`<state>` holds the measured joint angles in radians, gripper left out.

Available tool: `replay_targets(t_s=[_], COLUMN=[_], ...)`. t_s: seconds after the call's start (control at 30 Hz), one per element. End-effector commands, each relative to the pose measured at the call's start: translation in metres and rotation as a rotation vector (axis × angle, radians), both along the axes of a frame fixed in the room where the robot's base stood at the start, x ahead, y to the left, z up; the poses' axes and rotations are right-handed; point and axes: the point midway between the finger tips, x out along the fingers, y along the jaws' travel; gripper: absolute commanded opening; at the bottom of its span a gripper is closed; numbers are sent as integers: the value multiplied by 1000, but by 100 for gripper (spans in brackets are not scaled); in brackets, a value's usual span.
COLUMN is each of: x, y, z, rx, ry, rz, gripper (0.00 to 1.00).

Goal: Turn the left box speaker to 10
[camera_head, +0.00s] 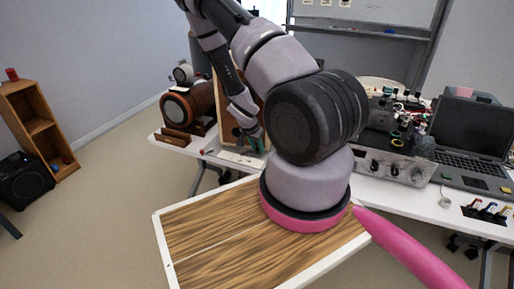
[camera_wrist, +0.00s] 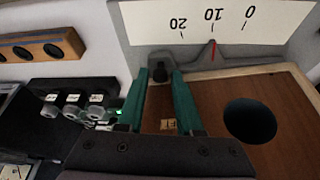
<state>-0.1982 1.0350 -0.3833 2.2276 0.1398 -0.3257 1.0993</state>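The left box speaker is a wooden box; its brown face (camera_wrist: 215,95) with a dark round hole (camera_wrist: 250,120) fills the right of the wrist view, and part of its wood shows behind my arm in the head view (camera_head: 227,112). A white scale (camera_wrist: 185,22) reads 20, 10, 0, upside down in the wrist view. Its red needle (camera_wrist: 213,52) points at about 10. A small dark knob (camera_wrist: 160,75) sits between the tips of my gripper's green fingers (camera_wrist: 161,74). The fingers look apart around it; whether they touch it is unclear.
The white table (camera_head: 385,197) holds a brown round device (camera_head: 190,103) at left, a clear box of parts (camera_head: 385,163) and an open laptop (camera_head: 470,150) at right. Small switches (camera_wrist: 72,107) stand beside the speaker. A wood-topped table (camera_head: 205,225) lies in front.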

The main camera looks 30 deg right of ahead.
Motion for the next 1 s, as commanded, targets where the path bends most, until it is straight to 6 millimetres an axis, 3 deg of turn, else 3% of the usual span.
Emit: replay_targets(t_s=[0.5,0.7,1.0], x=[-16,-20,-20], y=[30,34,35], z=[82,96,98], rx=[1,0,0], ry=[-4,0,0], rz=[2,-1,-1], gripper=[35,35,35])
